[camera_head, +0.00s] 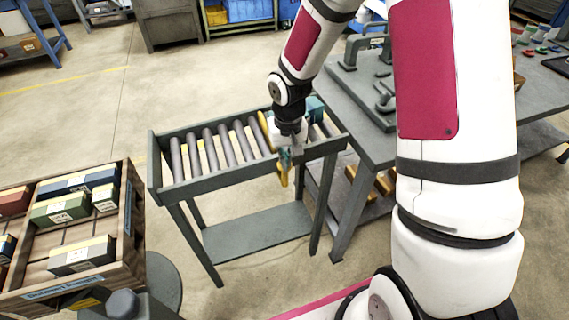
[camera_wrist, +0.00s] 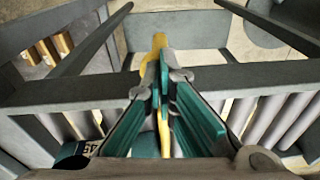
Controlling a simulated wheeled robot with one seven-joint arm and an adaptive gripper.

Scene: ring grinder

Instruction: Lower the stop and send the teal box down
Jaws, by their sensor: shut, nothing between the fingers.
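The teal box (camera_head: 316,107) sits on the right end of the roller conveyor in the head view, partly hidden by my gripper. In the wrist view, a bit of the box (camera_wrist: 146,146) and a white label show low on the left, behind the fingers. The yellow stop (camera_head: 264,126) crosses the rollers to the left of the box and appears raised. Its yellow handle (camera_head: 283,178) sticks out over the conveyor's front rail. My gripper (camera_head: 285,158) is shut and empty at the handle. In the wrist view, its fingertips (camera_wrist: 160,72) overlap the yellow handle (camera_wrist: 159,42); contact cannot be told.
The conveyor's grey front rail (camera_head: 235,174) passes beneath my gripper. Bare rollers (camera_head: 210,146) lie left of the stop. A wooden crate (camera_head: 130,225) with several boxes stands at the left. A grey workbench (camera_head: 362,135) adjoins the conveyor's right end.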

